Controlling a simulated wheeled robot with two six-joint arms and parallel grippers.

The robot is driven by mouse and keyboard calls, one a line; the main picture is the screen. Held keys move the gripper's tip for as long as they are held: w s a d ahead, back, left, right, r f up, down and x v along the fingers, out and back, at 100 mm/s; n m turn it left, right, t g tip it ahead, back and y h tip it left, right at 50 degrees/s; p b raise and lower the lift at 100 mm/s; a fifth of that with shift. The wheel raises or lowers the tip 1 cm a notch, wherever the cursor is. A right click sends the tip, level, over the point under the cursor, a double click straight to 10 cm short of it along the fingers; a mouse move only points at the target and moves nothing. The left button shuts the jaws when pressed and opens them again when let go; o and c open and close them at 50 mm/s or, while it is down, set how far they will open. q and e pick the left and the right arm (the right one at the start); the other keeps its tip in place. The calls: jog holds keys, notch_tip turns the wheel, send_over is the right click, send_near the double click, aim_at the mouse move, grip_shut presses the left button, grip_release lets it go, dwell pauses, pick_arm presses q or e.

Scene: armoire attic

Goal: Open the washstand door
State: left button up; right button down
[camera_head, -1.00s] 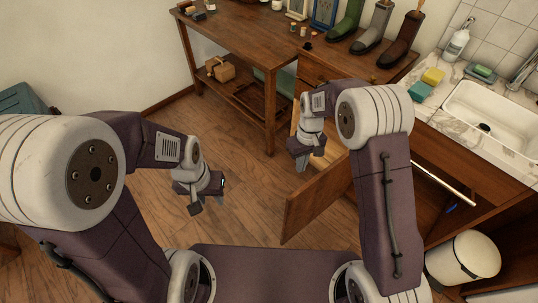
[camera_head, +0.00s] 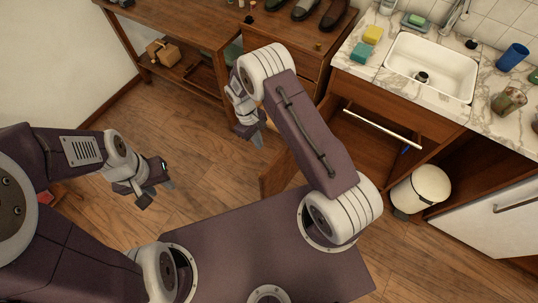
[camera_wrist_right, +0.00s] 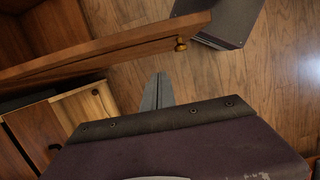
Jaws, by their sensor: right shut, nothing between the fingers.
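The washstand (camera_head: 400,95) has a white sink in a marble top. Its wooden door (camera_head: 277,172) stands swung out from the front, partly hidden behind my right arm. In the right wrist view the door (camera_wrist_right: 110,48) crosses the upper left, with a small brass knob (camera_wrist_right: 181,44) near its free end. My right gripper (camera_head: 257,140) is shut and empty, beside the door over the floor. Its fingers (camera_wrist_right: 157,92) point toward the door in the wrist view, with no clear contact. My left gripper (camera_head: 160,194) hangs over bare floor, away from the door; its jaw gap is unclear.
A light rail (camera_head: 382,129) runs across the cabinet opening. A wooden table (camera_head: 185,30) stands at the back left. Sponges, a blue cup (camera_head: 512,57) and a jar sit on the counter.

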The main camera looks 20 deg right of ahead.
pick_arm(q)
jog(key=shift+r+p, duration=0.35)
jog(key=shift+p, duration=0.05)
pick_arm(e)
jog(key=s+d+f, duration=0.2)
jog(key=s+f, duration=0.2)
jog(key=f, duration=0.1)
jog(key=shift+s+d, duration=0.2)
jog(key=shift+d, duration=0.2)
jog(key=shift+r, duration=0.1)
